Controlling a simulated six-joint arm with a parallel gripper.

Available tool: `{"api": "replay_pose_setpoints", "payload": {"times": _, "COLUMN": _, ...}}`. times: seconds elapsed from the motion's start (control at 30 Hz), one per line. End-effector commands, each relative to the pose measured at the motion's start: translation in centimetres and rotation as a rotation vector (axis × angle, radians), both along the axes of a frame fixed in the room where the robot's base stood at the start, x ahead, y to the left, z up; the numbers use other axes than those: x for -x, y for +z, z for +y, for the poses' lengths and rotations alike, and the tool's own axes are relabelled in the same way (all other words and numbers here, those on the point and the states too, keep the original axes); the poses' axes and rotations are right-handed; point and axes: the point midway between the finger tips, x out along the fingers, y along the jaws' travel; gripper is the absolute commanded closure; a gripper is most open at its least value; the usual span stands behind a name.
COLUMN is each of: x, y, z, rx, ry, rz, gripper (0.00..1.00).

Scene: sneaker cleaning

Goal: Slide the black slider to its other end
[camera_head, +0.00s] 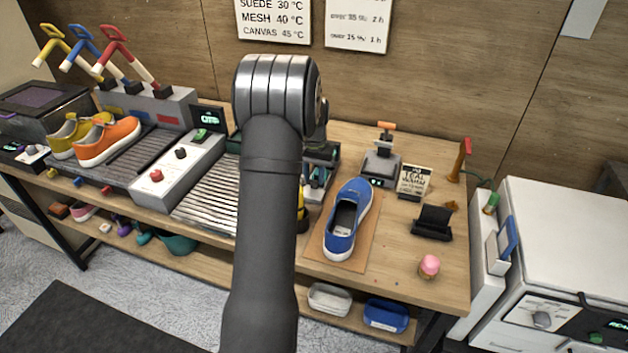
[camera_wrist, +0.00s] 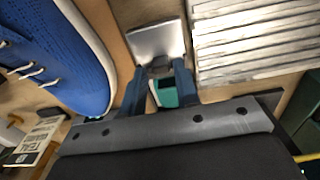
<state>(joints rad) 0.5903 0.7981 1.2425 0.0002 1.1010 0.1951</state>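A black knob (camera_head: 181,153) stands on the pale control box left of my arm; I cannot tell for sure whether it is the black slider. In the wrist view, the two dark fingers of my gripper (camera_wrist: 162,72) are apart, with a small dark piece (camera_wrist: 159,69) between their tips. I cannot tell whether they touch it. A teal and white part (camera_wrist: 165,92) shows between the fingers, and a light metal plate (camera_wrist: 157,40) lies just beyond the tips.
A blue sneaker (camera_head: 347,220) stands right of my arm; it is close on the left in the wrist view (camera_wrist: 62,52). A slatted metal rack (camera_head: 207,195) lies to the left. A black stand (camera_head: 432,222) and a pink-topped item (camera_head: 429,266) are farther right on the bench.

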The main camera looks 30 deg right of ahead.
Motion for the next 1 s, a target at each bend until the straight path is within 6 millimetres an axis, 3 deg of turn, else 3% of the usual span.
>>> {"api": "replay_pose_setpoints", "payload": {"times": 0.2, "x": 0.0, "y": -2.0, "z": 0.0, "rx": 0.001, "ry": 0.000, "rz": -0.001, "gripper": 0.71}}
{"api": "replay_pose_setpoints", "payload": {"times": 0.5, "x": 0.0, "y": -2.3, "z": 0.0, "rx": 0.001, "ry": 0.000, "rz": -0.001, "gripper": 0.71}}
{"api": "replay_pose_setpoints", "payload": {"times": 0.53, "x": 0.0, "y": -2.3, "z": 0.0, "rx": 0.001, "ry": 0.000, "rz": -0.001, "gripper": 0.73}}
{"api": "replay_pose_setpoints", "payload": {"times": 0.67, "x": 0.0, "y": -2.2, "z": 0.0, "rx": 0.001, "ry": 0.000, "rz": -0.001, "gripper": 0.98}}
{"api": "replay_pose_setpoints", "payload": {"times": 0.87, "x": 0.1, "y": -2.2, "z": 0.1, "rx": 0.001, "ry": 0.000, "rz": -0.001, "gripper": 1.00}}
{"api": "replay_pose_setpoints", "payload": {"times": 1.0, "x": 1.1, "y": -2.2, "z": 1.2, "rx": 0.000, "ry": 0.001, "rz": 0.000, "gripper": 1.00}}
